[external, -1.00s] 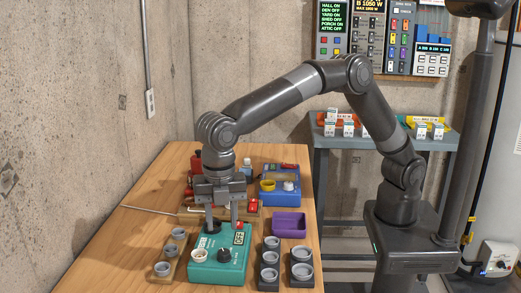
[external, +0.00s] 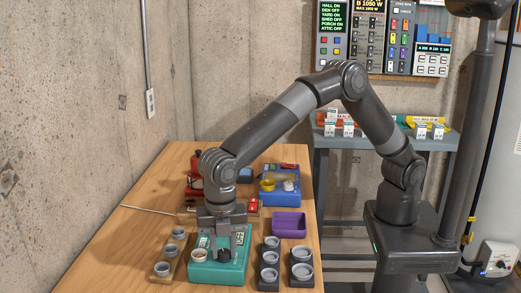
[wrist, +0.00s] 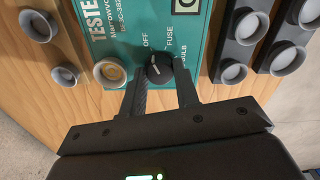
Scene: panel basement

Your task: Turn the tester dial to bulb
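The teal tester (external: 203,275) sits near the front of the wooden bench; its label shows in the wrist view (wrist: 115,25). Its black dial (external: 224,254) also shows in the wrist view (wrist: 158,70), with OFF, FUSE and BULB printed beside it. A white mark is on the dial; I cannot tell surely which word it points at. My gripper (wrist: 159,80) is open and points down, low over the tester. Its fingers lie either side of the dial in the wrist view, apart from each other. I cannot tell whether they touch the dial.
A pale round socket (wrist: 109,72) is on the tester left of the dial. A wooden strip with grey cups (external: 165,268) stands left; dark cup holders (external: 269,275) stand right. A purple tray (external: 289,224) and a blue box (external: 280,199) lie behind.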

